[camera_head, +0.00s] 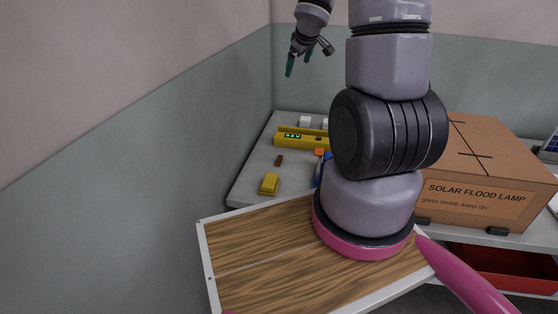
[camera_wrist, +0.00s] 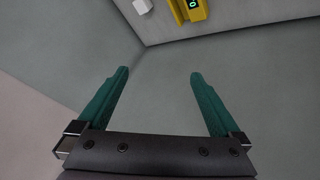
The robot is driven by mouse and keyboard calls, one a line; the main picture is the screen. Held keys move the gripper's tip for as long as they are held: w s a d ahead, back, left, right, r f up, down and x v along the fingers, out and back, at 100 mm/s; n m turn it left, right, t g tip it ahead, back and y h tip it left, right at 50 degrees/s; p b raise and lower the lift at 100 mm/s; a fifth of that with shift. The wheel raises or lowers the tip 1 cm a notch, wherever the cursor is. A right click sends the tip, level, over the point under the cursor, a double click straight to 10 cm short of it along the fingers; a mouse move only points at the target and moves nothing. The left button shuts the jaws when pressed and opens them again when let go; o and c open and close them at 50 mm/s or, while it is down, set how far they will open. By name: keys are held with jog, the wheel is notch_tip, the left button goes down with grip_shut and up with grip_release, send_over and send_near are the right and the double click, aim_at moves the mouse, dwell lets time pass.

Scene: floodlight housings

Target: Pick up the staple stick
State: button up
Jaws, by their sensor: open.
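My gripper (camera_head: 298,62) is raised at the back left of the head view, above and apart from the grey table. In the wrist view its two green fingers (camera_wrist: 159,74) are spread, with nothing between them. I cannot make out for certain which thing is the staple stick. A small brown bar (camera_head: 279,160) lies on the table's left part, between a yellow block (camera_head: 269,184) and a long yellow device with a green display (camera_head: 292,137). The device shows in part at the top of the wrist view (camera_wrist: 194,10). The brown bar does not show there.
White cubes (camera_head: 305,121) stand behind the device. An orange block (camera_head: 319,152) and a blue thing (camera_head: 318,172) are partly hidden by my arm. A cardboard box (camera_head: 482,198) marked SOLAR FLOOD LAMP fills the right. A wall borders the table (camera_head: 247,186) on the left. A red drawer (camera_head: 500,270) shows below.

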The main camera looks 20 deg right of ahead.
notch_tip(320, 180, down, 10)
jog(key=n+g+y, duration=0.1)
jog(key=n+y, duration=0.1)
jog(key=n, duration=0.1)
jog(key=n+g+y, duration=0.3)
jog(key=g, duration=0.1)
send_near(280, 159)
jog(key=shift+x, duration=4.05)
jog(key=c, duration=1.3)
jog(key=shift+o, duration=0.2)
